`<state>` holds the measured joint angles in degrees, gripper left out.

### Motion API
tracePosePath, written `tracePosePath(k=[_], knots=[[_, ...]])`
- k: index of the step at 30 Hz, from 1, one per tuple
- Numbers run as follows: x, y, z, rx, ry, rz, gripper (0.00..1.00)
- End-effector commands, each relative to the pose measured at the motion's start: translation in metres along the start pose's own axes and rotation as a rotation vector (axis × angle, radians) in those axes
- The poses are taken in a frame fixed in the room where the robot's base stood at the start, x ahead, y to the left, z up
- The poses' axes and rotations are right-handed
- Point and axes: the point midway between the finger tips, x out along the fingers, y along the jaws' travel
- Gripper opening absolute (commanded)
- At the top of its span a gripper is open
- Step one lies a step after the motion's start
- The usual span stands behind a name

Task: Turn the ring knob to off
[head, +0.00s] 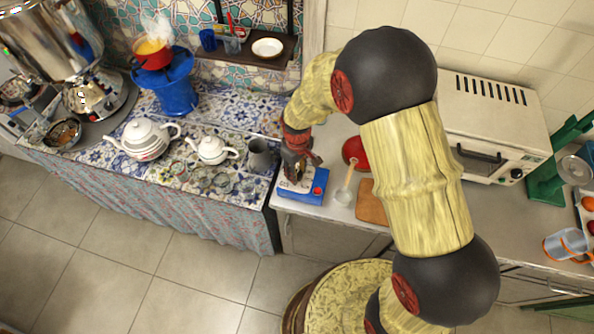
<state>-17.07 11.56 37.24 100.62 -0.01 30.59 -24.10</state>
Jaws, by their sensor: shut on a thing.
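A small blue and white unit (310,199) stands at the left end of the grey counter, with a red spot on its right part. My gripper (293,178) points down over the white left part of this unit, with its dark fingertips at the panel. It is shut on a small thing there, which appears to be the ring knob. The fingers hide the knob, so its turn position cannot be seen.
A wooden-handled ladle (346,190), a red bowl (355,151) and a wooden board (371,205) lie right of the unit. A grey jug (260,156) and white teapots (143,138) stand on the tiled counter to the left. A white toaster oven (493,125) stands behind my arm.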

Motion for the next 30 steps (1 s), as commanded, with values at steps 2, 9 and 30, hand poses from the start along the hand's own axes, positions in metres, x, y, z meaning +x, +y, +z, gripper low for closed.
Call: tracePosePath(k=[2, 9, 30], knots=[[-0.0008, 0.0002, -0.0012, -0.037, 0.003, 0.001, 0.05], [-0.0007, 0.0002, -0.0011, -0.108, 0.003, 0.001, 0.05], [-0.0005, 0.0001, -0.0008, -0.127, 0.002, 0.001, 0.40]])
